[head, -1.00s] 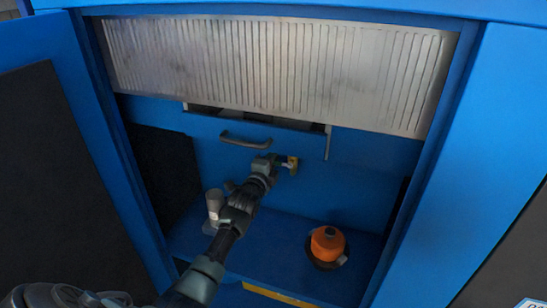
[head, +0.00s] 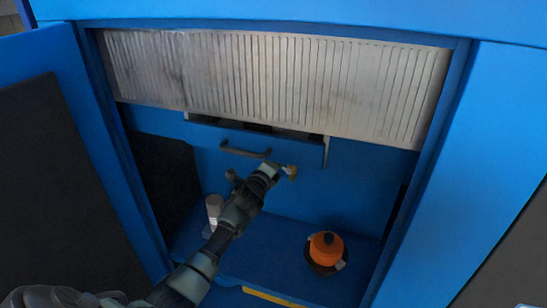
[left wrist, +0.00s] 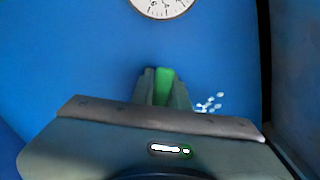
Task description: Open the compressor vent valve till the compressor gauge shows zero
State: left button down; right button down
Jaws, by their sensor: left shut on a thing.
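My left gripper (head: 276,169) reaches into the blue cabinet and points at its back wall, below a grey bar handle. In the left wrist view its fingers (left wrist: 163,92) are shut on a green valve handle (left wrist: 164,84). In the head view the gripper hides this handle. A small tan fitting (head: 291,172) shows just right of the gripper tip. A round white gauge (left wrist: 161,6) is above the fingers in the wrist view, cut off by the top edge; its reading cannot be told. Small white specks (left wrist: 210,103) show right of the fingers. My right gripper is out of view.
The grey bar handle (head: 245,152) is close above my left gripper. A grey cylinder (head: 213,208) stands left of my arm. An orange cap-like part (head: 326,247) sits on the cabinet floor at right. A ribbed metal panel (head: 270,82) spans the top.

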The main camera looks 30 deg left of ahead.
pick_arm(q)
jog(key=d+r+m+p, duration=0.1)
jog(key=m, duration=0.2)
jog(key=d+r+m+p, duration=0.1)
jog(key=d+m+p, duration=0.1)
jog(key=m, duration=0.2)
jog(key=w+d+r+m+p, duration=0.1)
jog(key=m, duration=0.2)
jog(key=shift+d+r+p, duration=0.15)
jog(key=shift+d+p, duration=0.1)
jog(key=shift+p, duration=0.1)
jog(key=shift+w+d+m+p, duration=0.1)
jog(key=shift+d+m+p, duration=0.4)
jog(key=shift+m, duration=0.6)
jog(key=c, duration=1.4)
grip_release()
